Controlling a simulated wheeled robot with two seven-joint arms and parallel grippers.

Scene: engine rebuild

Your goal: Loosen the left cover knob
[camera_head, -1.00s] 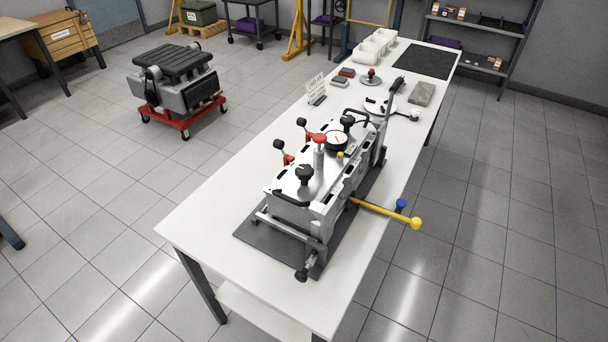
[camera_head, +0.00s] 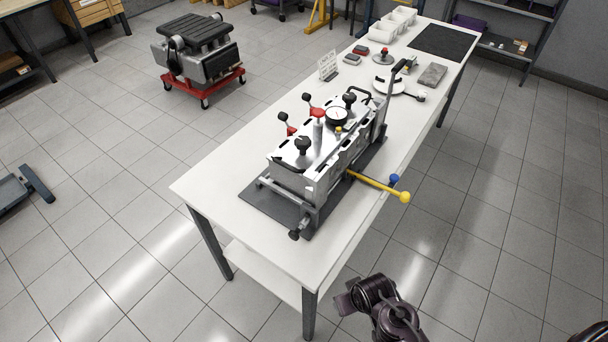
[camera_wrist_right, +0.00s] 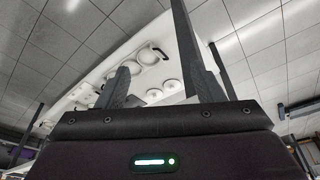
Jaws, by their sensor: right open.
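A metal box-like assembly with a bright top cover (camera_head: 287,160) stands on a dark mat (camera_head: 252,203) on the white table. A black cover knob (camera_head: 303,146) stands at the cover's near-left end. Another black knob (camera_head: 349,98) stands at its far end. Nothing touches either knob. My right gripper (camera_wrist_right: 150,45) is open and empty in the right wrist view, its two dark fingers apart. A dark arm part of mine (camera_head: 380,300) shows at the bottom of the head view, well short of the table. Whether its end is an open or shut gripper is unclear.
A red-topped post (camera_head: 317,130), a dial gauge (camera_head: 336,117) and red levers crowd the cover. A yellow bar (camera_head: 380,186) sticks out over the table's right edge. White bins (camera_head: 393,24) and small parts stand farther back. The table's near end (camera_head: 300,255) is clear.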

